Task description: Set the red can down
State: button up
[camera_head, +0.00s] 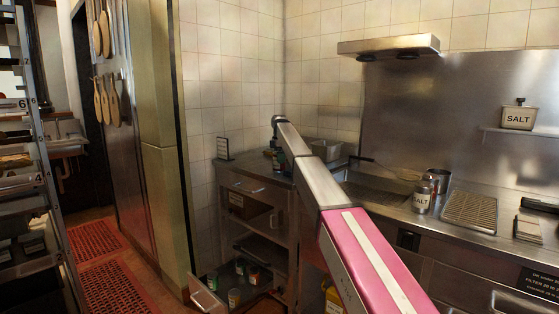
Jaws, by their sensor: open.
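My arm reaches from the lower right towards the counter corner. My gripper (273,151) shows only as a small dark shape beside the arm's far end, low over or at the corner counter. It is open, and my arm hides part of it. I cannot make out a red can for certain at the gripper. Several small cans stand in the open lower drawer (208,300), one of them with reddish colour (254,277). They are too small and dark to tell apart well.
The corner cabinet (246,187) has a steel top with a small dark sign (223,148) at its left end. The red-matted floor (110,285) at left is clear.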

notch_tip(320, 180, up, 11)
jog(key=shift+r, duration=0.2)
